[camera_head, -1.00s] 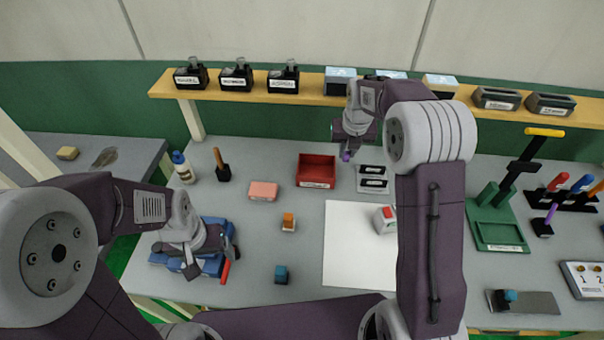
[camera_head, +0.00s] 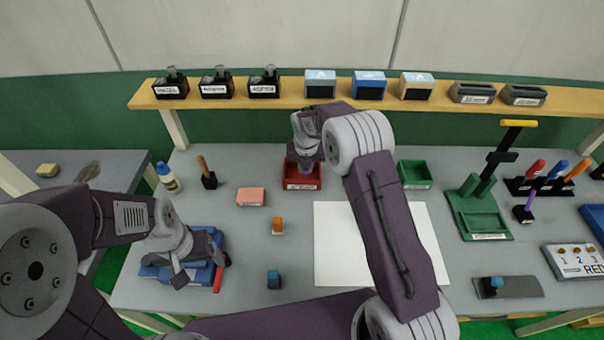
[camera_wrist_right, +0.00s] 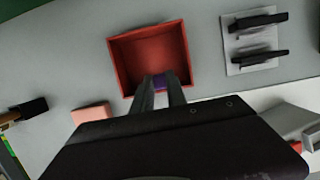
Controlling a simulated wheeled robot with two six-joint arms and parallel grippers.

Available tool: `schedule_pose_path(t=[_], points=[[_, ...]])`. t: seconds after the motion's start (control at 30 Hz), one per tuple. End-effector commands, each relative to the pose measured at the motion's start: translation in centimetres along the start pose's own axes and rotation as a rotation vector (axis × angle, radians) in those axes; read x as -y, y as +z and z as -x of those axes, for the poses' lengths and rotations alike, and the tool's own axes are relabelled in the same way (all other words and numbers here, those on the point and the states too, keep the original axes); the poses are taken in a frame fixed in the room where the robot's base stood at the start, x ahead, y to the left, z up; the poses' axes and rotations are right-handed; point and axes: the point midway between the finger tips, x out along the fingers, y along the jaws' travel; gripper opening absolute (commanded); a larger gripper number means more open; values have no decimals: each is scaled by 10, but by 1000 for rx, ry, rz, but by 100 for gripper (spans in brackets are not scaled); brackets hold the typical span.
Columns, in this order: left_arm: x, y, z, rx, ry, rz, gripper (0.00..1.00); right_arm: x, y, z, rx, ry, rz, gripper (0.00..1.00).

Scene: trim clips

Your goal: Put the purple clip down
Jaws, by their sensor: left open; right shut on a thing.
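The purple clip (camera_wrist_right: 159,82) is held between the two fingers of my right gripper (camera_wrist_right: 160,88). In the head view only a little purple shows under my right gripper (camera_head: 305,166). That gripper is shut on the clip and hangs over the near side of the open red tray (camera_head: 302,184). The red tray also shows in the right wrist view (camera_wrist_right: 183,45) and looks empty inside. My left gripper (camera_head: 203,272) is open, low over a blue object (camera_head: 205,245) at the left of the table.
A pink block (camera_head: 251,196) lies left of the red tray. An orange block (camera_head: 278,225) and a teal block (camera_head: 273,279) stand nearer. A white sheet (camera_head: 335,240) covers the middle. A green tray (camera_head: 414,172) lies to the right. A shelf (camera_head: 290,97) runs behind.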

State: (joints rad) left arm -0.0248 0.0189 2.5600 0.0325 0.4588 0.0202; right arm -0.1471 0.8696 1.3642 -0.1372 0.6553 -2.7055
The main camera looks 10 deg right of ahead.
Motion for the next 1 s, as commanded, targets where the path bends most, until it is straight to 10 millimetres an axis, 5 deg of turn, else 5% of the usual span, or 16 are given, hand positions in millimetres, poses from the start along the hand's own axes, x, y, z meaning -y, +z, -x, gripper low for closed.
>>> schedule_pose_path(t=[0.23, 0.5, 0.83, 0.87, 0.93, 1.0], points=[[0, 0, 3, 0, 0, 0, 76, -12, -1, -10, 0, -1, -1, 0], [0, -1, 11, 0, 0, 0, 76, -12, -11, -46, -1, -1, -1, 0], [0, -1, 8, 0, 0, 0, 76, -12, -12, -50, 0, 0, -1, 0], [0, -1, 8, 0, 0, 0, 76, -11, -12, -50, 0, 0, -1, 20], [0, -1, 9, 0, 0, 0, 76, -12, -12, -49, 0, 0, -1, 39], [0, -1, 9, 0, 0, 0, 76, -11, -11, -49, 0, 0, -1, 39]])
